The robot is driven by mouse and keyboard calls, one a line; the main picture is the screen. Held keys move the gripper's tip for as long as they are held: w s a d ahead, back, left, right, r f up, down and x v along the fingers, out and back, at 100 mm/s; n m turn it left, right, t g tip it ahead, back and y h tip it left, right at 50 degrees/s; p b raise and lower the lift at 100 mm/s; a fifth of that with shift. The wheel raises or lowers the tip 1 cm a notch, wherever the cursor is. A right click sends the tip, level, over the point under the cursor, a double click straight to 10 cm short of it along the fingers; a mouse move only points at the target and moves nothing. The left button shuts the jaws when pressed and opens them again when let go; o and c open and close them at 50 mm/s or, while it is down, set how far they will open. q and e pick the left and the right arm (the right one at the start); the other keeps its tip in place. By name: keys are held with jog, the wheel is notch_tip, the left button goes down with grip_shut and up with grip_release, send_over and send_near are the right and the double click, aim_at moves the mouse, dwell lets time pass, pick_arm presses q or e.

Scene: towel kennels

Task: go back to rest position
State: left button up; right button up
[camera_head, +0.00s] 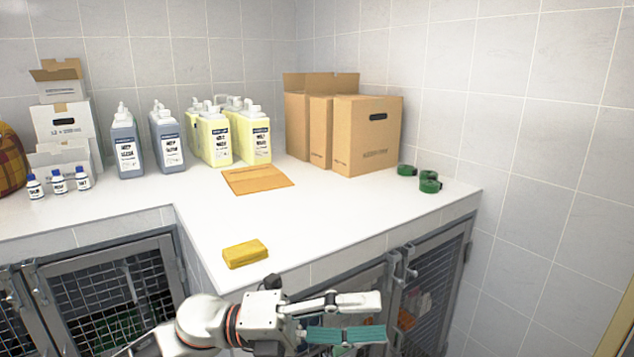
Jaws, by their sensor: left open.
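My left gripper (372,317) is at the bottom of the head view, in front of the counter's front edge. Its fingers point right and are apart, with a teal face showing on the lower one. I see nothing held between them. A folded yellow towel (245,254) lies on the white counter (330,225) near its front edge, above and left of the gripper and apart from it. My right gripper is not in view.
Brown cardboard boxes (366,137), yellow bottles (222,139), grey bottles (126,145) and small white bottles (58,184) stand along the back. A flat brown piece (257,179) and green rolls (429,182) lie on the counter. Mesh kennel doors (110,300) are below.

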pick_arm(q)
jog(key=w+a+f+n+t+y, duration=0.1)
jog(key=w+a+f+n+t, duration=0.25)
jog(key=n+t, duration=0.5)
jog(key=w+a+f+n+t, duration=0.3)
jog(key=w+f+n+t, duration=0.15)
jog(key=n+t, duration=0.4)
jog(key=a+f+n+t+y, duration=0.1)
jog(key=a+f+n+y, duration=0.3)
jog(key=f+n, duration=0.25)
jog(key=a+f+n+t+y, duration=0.1)
jog(key=a+f+n+y, duration=0.35)
jog(key=f, duration=0.25)
jog(key=s+a+f+n+g+y, duration=0.3)
jog(key=s+a+f, duration=0.3)
jog(key=s+f, duration=0.3)
jog(key=s+a+f+n+g+y, duration=0.3)
jog(key=s+f, duration=0.6)
jog(key=f, duration=0.6)
jog(key=a+n+y, duration=0.2)
jog(key=n, duration=0.1)
jog(key=shift+s+a+f, duration=0.15)
jog(key=shift+a+f, duration=0.2)
jog(key=shift+f, duration=0.05)
